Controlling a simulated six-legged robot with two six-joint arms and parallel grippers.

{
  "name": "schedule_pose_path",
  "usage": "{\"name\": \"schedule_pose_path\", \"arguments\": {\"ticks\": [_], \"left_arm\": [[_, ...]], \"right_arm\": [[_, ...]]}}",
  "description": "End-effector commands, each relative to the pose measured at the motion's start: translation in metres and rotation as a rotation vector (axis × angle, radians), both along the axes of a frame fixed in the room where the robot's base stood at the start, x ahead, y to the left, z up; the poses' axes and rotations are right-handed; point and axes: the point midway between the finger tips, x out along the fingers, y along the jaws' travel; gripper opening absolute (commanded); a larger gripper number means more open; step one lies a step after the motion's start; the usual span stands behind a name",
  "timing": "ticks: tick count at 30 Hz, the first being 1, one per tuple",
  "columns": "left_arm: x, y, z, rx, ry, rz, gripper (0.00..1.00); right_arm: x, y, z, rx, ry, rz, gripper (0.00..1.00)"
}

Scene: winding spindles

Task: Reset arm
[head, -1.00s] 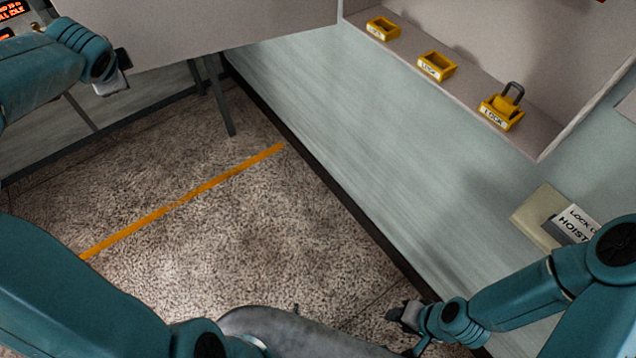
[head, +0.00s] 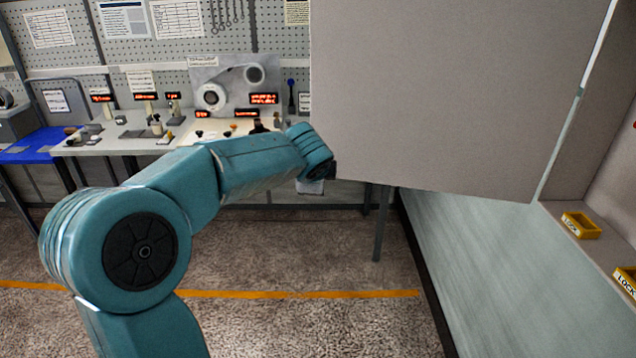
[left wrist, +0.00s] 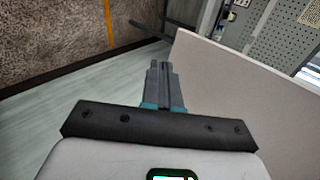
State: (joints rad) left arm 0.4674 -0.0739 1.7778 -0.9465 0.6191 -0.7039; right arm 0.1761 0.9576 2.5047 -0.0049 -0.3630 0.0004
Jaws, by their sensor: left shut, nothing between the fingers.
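My left arm (head: 250,165) reaches from the lower left to the near edge of a grey door panel (head: 430,100) in the head view. Its fingers are hidden there. In the left wrist view my left gripper (left wrist: 162,70) is shut and empty, its two fingers together. The pale door panel (left wrist: 245,80) stands just right of the fingers; I cannot tell whether they touch. My right arm is out of both views.
The open cabinet (head: 590,190) at the right holds yellow lock holders (head: 580,225) on its shelf. A workbench (head: 105,145) with winding equipment (head: 235,90) and a blue mat (head: 30,145) stands behind. The speckled floor (head: 300,325) with an orange line (head: 300,294) is clear.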

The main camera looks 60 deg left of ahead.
Motion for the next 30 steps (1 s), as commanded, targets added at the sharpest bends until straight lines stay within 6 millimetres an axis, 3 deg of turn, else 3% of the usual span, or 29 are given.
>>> {"name": "schedule_pose_path", "arguments": {"ticks": [9,20,23,26,30], "left_arm": [[-0.027,-0.025,0.034,0.000,-0.002,-0.001,0.00],[-0.029,-0.032,0.034,-0.012,0.003,-0.006,0.00],[-0.011,-0.047,0.007,-0.074,0.006,-0.033,0.00],[0.019,-0.080,-0.046,-0.202,0.012,-0.072,0.00],[0.051,-0.148,-0.140,-0.452,0.032,-0.088,0.00]], "right_arm": [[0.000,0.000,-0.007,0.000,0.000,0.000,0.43],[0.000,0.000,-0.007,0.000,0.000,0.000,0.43],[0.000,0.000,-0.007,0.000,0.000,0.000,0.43],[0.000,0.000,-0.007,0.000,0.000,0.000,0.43],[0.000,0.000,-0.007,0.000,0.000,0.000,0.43]]}}
